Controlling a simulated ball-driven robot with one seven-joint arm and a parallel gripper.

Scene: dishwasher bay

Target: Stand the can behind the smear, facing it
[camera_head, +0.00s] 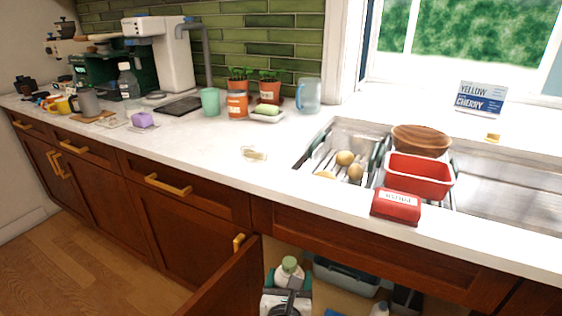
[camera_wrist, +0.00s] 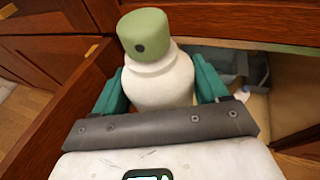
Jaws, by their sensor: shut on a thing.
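The can is white with a green cap (camera_wrist: 143,32) and stands about upright. My gripper (camera_wrist: 160,85) is shut around its white body (camera_wrist: 158,82), one teal finger on each side. A dark dot on the cap faces the wrist camera. In the head view the can (camera_head: 289,268) and my gripper (camera_head: 288,280) are low, in front of the open cabinet under the counter. A pale brownish smear (camera_head: 253,153) lies on the white counter, left of the sink. My gripper is below the counter's front edge, apart from the smear.
An open cabinet door (camera_head: 225,285) stands left of my gripper. The sink (camera_head: 345,135) holds a rack with round items, a red tub (camera_head: 418,178) and a wooden bowl (camera_head: 421,138). A red packet (camera_head: 396,206) lies at the front edge. Behind the smear are a soap dish (camera_head: 267,117) and a blue pitcher (camera_head: 309,95). Counter around the smear is clear.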

